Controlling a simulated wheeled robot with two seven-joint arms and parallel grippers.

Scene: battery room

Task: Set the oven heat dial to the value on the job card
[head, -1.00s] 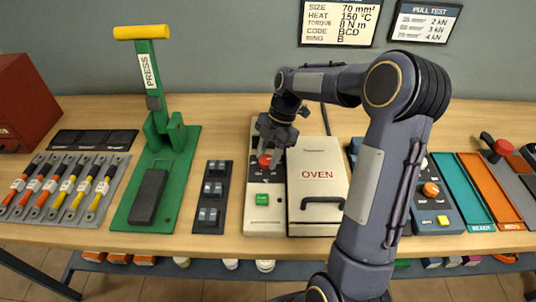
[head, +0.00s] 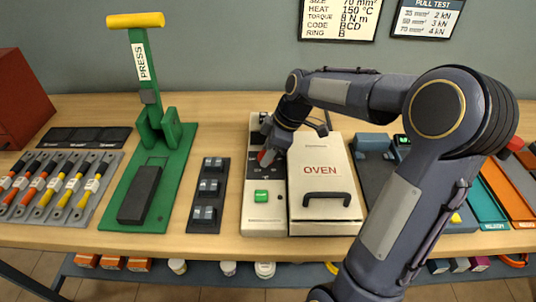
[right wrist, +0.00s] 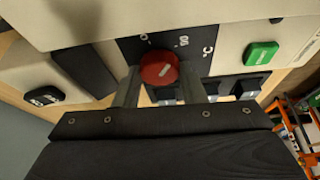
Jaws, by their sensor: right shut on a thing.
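The oven (head: 321,176) is a cream box on the bench, with a control panel (head: 253,216) on its left side. My right gripper (head: 266,154) is at the upper part of this panel, shut on the red heat dial (head: 264,158). The job card (head: 340,18) on the wall reads HEAT 150 °C. My left gripper is not in view.
A green button (head: 261,196) lies below the dial on the panel. A switch block (head: 209,195) and the green press (head: 152,180) stand to the left. My right arm covers part of the bench right of the oven. A pull test card (head: 426,18) hangs on the wall.

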